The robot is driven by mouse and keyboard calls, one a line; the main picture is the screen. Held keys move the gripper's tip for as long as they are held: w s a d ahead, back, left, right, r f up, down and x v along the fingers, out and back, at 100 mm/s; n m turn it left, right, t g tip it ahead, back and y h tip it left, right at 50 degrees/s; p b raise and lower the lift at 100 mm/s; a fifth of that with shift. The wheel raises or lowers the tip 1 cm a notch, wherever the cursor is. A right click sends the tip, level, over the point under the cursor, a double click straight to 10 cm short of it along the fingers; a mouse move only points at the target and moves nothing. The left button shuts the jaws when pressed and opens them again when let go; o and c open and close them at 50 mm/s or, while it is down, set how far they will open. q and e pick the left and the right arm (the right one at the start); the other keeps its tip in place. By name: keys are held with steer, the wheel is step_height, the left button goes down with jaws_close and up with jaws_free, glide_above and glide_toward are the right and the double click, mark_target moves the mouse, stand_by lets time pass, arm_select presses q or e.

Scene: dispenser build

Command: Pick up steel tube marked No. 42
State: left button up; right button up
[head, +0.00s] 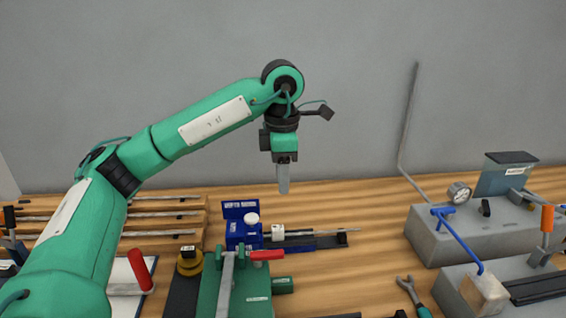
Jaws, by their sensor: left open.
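My left gripper (284,180) hangs fingers down above the middle of the table, in front of the grey wall. It is open and holds nothing that I can see. Several thin dark rods or tubes (160,215) lie along a stepped wooden rack (203,228) on the left, partly hidden behind my left arm. The gripper is above and to the right of this rack, well apart from it. No marking No. 42 is readable, so I cannot tell which one is the steel tube. My right gripper is not in view.
A blue block (240,212) with a white cap stands below the gripper. A green clamp with a red handle (266,254) is in front of it. Grey fixtures (425,222) with a gauge (459,193) fill the right. Clear wood (370,215) lies between.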

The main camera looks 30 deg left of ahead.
mark_target(282, 227)
arm_select(q)
steer(key=shift+s+r, duration=0.1)
step_height(282, 227, down, 13)
steer(key=shift+f, duration=0.45)
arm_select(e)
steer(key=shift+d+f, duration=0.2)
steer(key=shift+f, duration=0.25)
